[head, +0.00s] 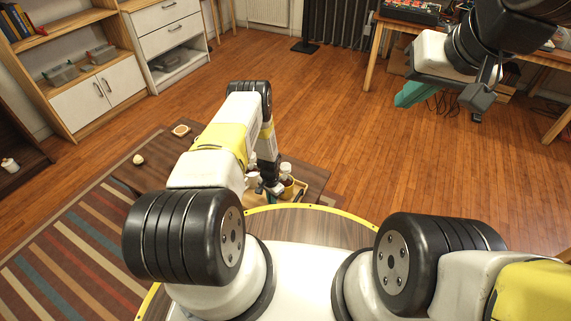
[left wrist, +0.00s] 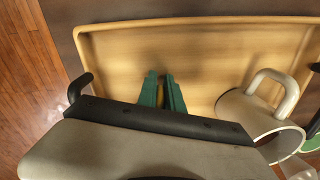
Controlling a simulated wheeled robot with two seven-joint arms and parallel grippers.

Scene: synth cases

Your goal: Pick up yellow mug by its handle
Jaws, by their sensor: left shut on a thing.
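My left gripper (head: 271,192) is low over a wooden tray (head: 301,189) on the low dark table. The mug's body is hidden in that view.
A white mug with a pale handle (left wrist: 262,112) lies in the tray close to the left gripper. The dark table (head: 150,165) also bears a small plate (head: 181,130) and a pale round thing (head: 138,159). Shelves stand at the upper left.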

